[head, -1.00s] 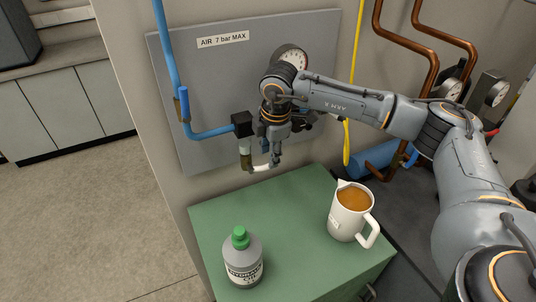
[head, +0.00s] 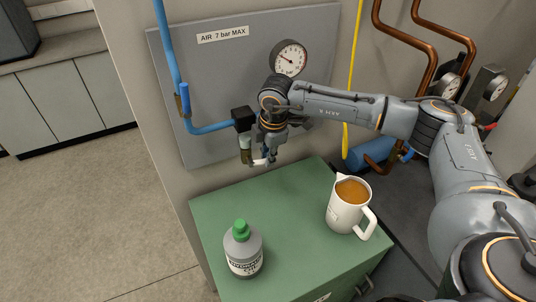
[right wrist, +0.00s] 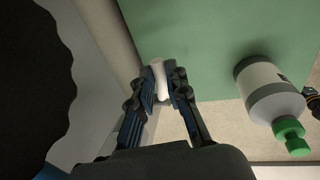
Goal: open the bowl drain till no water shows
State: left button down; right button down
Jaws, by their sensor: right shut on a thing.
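The small clear bowl (head: 245,143) hangs under a black block (head: 243,118) on the grey wall panel. I cannot make out a water level in it; the view is small. A white drain piece (head: 259,162) sticks out at the bowl's bottom. My right gripper (head: 266,159) is beside the bowl, pointing down, and is shut on the drain piece. In the right wrist view, the white drain piece (right wrist: 160,74) is between the two fingers (right wrist: 165,88), which partly hide it. My left gripper is not in view.
A green cabinet top (head: 285,215) lies below the gripper. On it stand a grey bottle with a green cap (head: 243,250) and a white jug of brown liquid (head: 349,205). A blue pipe (head: 207,129) joins the block from the left. A yellow hose (head: 354,65) hangs right of the panel.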

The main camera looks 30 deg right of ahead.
aim_at(260, 163)
jog(key=h+b, duration=0.1)
jog(key=b, duration=0.1)
jog(key=a+h+b, duration=0.1)
jog(key=h+b, duration=0.1)
jog(key=shift+w+a+r, duration=0.1)
jog(key=shift+r, duration=0.2)
jog(key=shift+a+r+h+b, duration=0.3)
jog(key=shift+r+h+b, duration=0.15)
jog(key=shift+h+b, duration=0.4)
jog(key=shift+a+r+n+h, duration=0.15)
jog(key=shift+r+n+h, duration=0.15)
jog(key=shift+h, duration=0.25)
jog(key=shift+a+r+h+p, duration=0.15)
jog(key=shift+h+p, duration=0.3)
jog(key=shift+h, duration=0.05)
jog(key=shift+w+a+n+h+p, duration=0.1)
jog(key=shift+a+n+h+p, duration=0.1)
jog(key=shift+a+h+p, duration=1)
jog(key=shift+s+a+n+h+p, duration=0.15)
jog(key=shift+h+p, duration=0.55)
jog(key=shift+h, duration=1.15)
jog(key=shift+w+a+n+h+p, duration=0.2)
jog(key=shift+a+h+p, duration=0.65)
jog(key=shift+h, duration=0.7)
jog(key=shift+d, duration=0.15)
